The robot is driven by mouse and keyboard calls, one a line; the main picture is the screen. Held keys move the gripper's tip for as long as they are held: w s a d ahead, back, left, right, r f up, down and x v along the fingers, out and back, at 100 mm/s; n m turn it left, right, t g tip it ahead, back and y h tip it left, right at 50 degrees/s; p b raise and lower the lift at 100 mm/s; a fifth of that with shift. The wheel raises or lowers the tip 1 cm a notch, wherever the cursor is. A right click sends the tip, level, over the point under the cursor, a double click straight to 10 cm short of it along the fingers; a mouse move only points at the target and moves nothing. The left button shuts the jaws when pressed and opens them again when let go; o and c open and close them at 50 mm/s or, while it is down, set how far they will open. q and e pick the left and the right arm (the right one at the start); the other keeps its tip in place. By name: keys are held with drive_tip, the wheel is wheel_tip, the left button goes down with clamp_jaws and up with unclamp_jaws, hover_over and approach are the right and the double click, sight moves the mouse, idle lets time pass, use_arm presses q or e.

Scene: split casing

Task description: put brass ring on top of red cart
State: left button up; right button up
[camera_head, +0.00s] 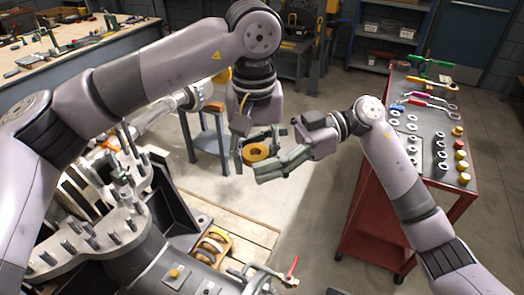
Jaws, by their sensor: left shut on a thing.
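The brass ring (257,152) is a thick gold-coloured ring with a dark hole, held in the air near the middle of the view. My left gripper (258,143) comes down from above and is shut on it. My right gripper (268,170) reaches in from the right, with its fingers pointing left just below and beside the ring. Whether it touches the ring, and how far its fingers are apart, I cannot tell. The red cart (362,220) stands at the right, with a dark top; my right arm covers part of it.
A large metal casing (95,235) with upright studs fills the lower left. Open floor (315,205) lies between casing and cart.

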drive_tip(key=shift+s, duration=0.15)
drive_tip(key=c, duration=1.2)
drive_tip(key=o, duration=1.1)
drive_tip(key=shift+o, duration=1.3)
drive_tip(key=shift+d, duration=0.1)
